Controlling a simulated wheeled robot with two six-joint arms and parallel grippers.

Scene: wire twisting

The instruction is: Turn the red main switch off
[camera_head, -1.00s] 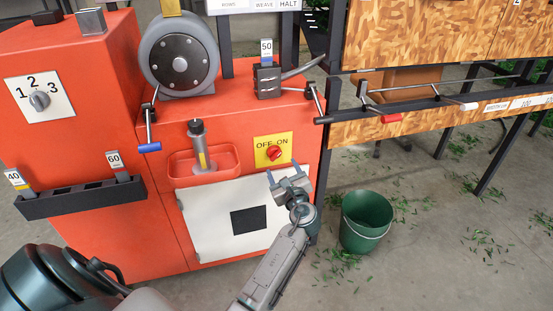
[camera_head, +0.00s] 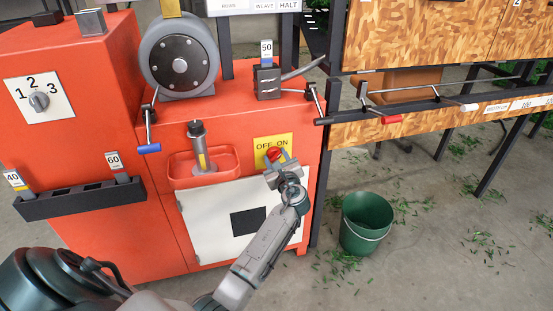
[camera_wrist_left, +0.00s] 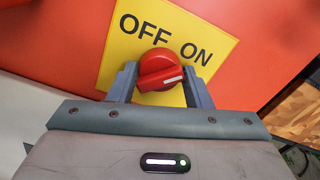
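The red main switch (camera_head: 274,154) is a round knob with a raised grip bar on a yellow OFF/ON plate (camera_head: 261,143). In the left wrist view, the knob (camera_wrist_left: 158,69) has a white mark at its right end, on the side of the ON label. My left gripper (camera_head: 281,157) is at the switch, and it also shows in the left wrist view (camera_wrist_left: 160,85). Its fingers are apart, one on each side of the knob. I cannot tell whether they touch it. My right gripper is not in view.
The plate sits on the front of the orange machine (camera_head: 70,100), above a white door (camera_head: 205,220). An orange tray (camera_head: 226,176) juts out left of the plate. A crank with a blue handle (camera_head: 149,148) is further left. A green bucket (camera_head: 366,225) stands on the floor at right.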

